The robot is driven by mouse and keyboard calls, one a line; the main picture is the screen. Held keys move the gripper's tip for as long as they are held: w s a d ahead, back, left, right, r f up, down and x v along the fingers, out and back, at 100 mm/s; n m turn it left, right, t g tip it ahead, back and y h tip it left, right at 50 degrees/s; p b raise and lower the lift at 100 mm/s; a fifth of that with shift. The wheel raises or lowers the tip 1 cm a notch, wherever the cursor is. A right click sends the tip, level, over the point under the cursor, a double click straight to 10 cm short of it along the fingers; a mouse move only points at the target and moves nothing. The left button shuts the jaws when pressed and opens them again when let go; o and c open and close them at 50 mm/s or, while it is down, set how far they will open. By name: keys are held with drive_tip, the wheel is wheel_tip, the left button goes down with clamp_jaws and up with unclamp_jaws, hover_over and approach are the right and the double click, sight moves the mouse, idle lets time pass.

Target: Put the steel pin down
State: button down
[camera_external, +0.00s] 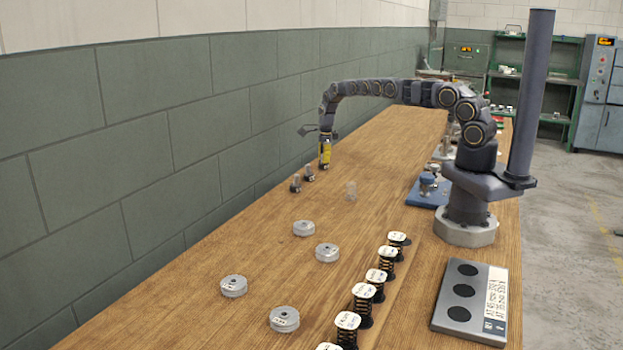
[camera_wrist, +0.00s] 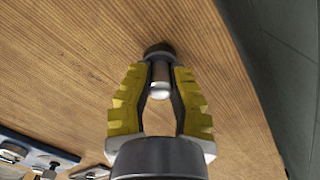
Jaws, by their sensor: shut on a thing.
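My gripper (camera_external: 325,158) points down over the far left part of the wooden table, close to the wall. The pin stands in line with the fingers. It is hard to tell whether its dark end touches the wood. In the external view the fingers hide most of the pin.
Two small grey pins with dark bases (camera_external: 295,184) (camera_external: 308,173) stand left of my gripper. Several grey discs (camera_external: 303,228) and a row of springs (camera_external: 376,277) are nearer. A plate with three dark circles (camera_external: 498,290) lies at the right.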

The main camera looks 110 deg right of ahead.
drive_tip(key=c, duration=1.1)
unclamp_jaws()
drive_tip(key=shift+f, duration=0.1)
